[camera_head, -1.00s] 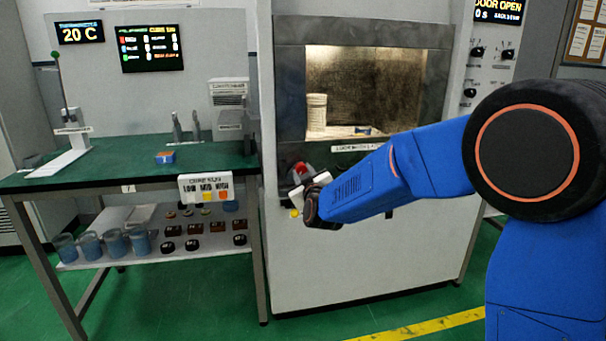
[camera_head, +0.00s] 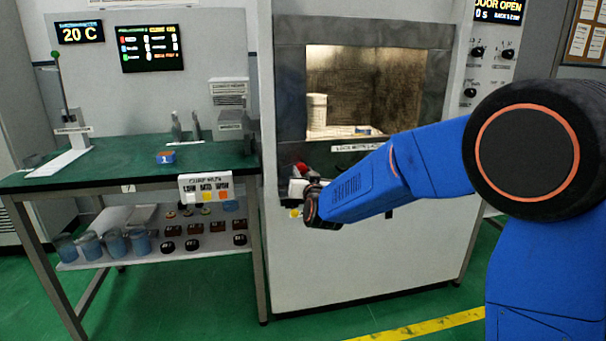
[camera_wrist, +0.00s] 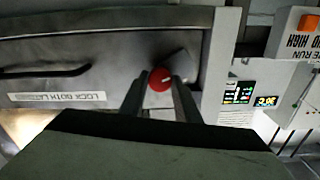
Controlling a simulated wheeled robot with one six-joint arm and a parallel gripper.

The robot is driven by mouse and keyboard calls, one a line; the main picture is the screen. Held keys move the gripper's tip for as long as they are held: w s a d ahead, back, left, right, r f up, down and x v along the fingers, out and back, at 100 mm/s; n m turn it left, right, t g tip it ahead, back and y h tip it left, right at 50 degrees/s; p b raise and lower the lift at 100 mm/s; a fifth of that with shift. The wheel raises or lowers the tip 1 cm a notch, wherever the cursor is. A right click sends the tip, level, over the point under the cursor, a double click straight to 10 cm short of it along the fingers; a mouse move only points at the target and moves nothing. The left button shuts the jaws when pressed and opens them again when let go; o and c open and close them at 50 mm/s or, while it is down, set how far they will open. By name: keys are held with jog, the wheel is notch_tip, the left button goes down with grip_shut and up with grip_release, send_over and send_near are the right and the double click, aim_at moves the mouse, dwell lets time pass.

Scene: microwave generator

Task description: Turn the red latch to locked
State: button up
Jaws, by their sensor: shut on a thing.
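The red latch (camera_wrist: 160,80) shows in the wrist view as a round red knob with a small white mark, on the grey front of the microwave generator. My gripper (camera_wrist: 161,92) has its two dark fingers on either side of the knob and is shut on it. In the head view a bit of the red latch (camera_head: 299,168) shows just above my gripper (camera_head: 301,188), at the cabinet's left edge below the open chamber. My gripper hides most of the latch there. I cannot tell its exact turn angle.
A label about locking both latches (camera_wrist: 58,97) and a dark handle (camera_wrist: 45,71) are beside the knob in the wrist view. The lit chamber (camera_head: 375,85) holds a pale cylinder (camera_head: 316,110). A green workbench (camera_head: 110,172) stands left. The sign reads DOOR OPEN.

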jog(key=m, duration=0.5)
jog(key=shift+m, duration=0.3)
jog(key=m, duration=0.5)
dwell(0.4)
jog(key=o, duration=1)
jog(key=shift+o, duration=0.2)
jog(key=v, duration=1.7)
jog(key=shift+s, duration=0.2)
jog(key=shift+d, duration=0.1)
